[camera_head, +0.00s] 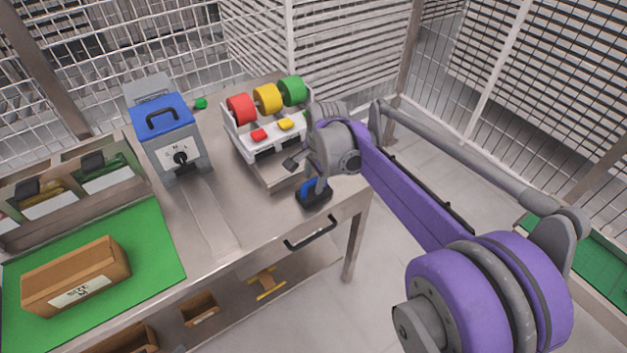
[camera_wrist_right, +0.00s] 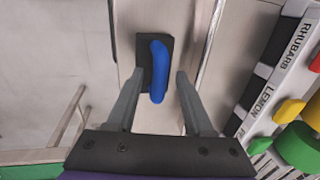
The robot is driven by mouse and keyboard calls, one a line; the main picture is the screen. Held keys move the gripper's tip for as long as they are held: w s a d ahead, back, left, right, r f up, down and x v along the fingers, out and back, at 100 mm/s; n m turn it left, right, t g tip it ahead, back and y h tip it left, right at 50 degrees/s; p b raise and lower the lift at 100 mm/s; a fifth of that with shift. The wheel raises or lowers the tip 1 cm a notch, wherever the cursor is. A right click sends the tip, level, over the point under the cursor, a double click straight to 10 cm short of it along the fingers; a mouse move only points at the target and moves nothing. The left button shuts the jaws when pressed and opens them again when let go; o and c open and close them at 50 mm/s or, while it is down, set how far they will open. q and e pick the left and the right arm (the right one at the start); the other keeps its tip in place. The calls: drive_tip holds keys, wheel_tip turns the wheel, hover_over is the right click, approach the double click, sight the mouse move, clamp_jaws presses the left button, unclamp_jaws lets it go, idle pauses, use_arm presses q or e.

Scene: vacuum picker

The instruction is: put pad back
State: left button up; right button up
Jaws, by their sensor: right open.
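The pad (camera_head: 316,198), a black block with a blue handle, stands on the metal table near its right front corner. In the right wrist view the pad (camera_wrist_right: 157,70) lies between and beyond the finger tips, with the blue handle lengthwise. My right gripper (camera_head: 312,180) is above the pad; it also shows in the wrist view (camera_wrist_right: 158,82) with its fingers apart, one on each side of the handle. I cannot tell whether the fingers touch it. The gripper hides part of the pad in the head view. My left gripper is not in view.
A white rack (camera_head: 262,150) with red, yellow and green rolls stands behind the gripper. A grey box with a blue lid (camera_head: 162,112) and a dial stands left of it. A cardboard box (camera_head: 75,272) lies on a green mat (camera_head: 150,245). A drawer handle (camera_head: 310,234) sticks out in front.

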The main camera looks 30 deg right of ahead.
sight(319, 197)
drive_tip(key=v, duration=1.1)
drive_tip(key=s+a+f+n+t, duration=0.1)
drive_tip(key=s+a+f+n, duration=0.4)
drive_tip(key=s+f+n, duration=0.2)
drive_tip(key=s+a+f+n+t, duration=0.2)
drive_tip(key=s+a+f+n, duration=0.3)
drive_tip(key=s+n, duration=0.5)
wheel_tip(319, 197, down, 3)
drive_tip(key=shift+s+a+r+p, duration=0.2)
drive_tip(key=shift+s+p, duration=0.2)
drive_tip(key=shift+s, duration=0.65)
drive_tip(key=shift+w+r+p, duration=0.2)
drive_tip(key=shift+r+p, duration=0.15)
drive_tip(key=shift+r, duration=0.05)
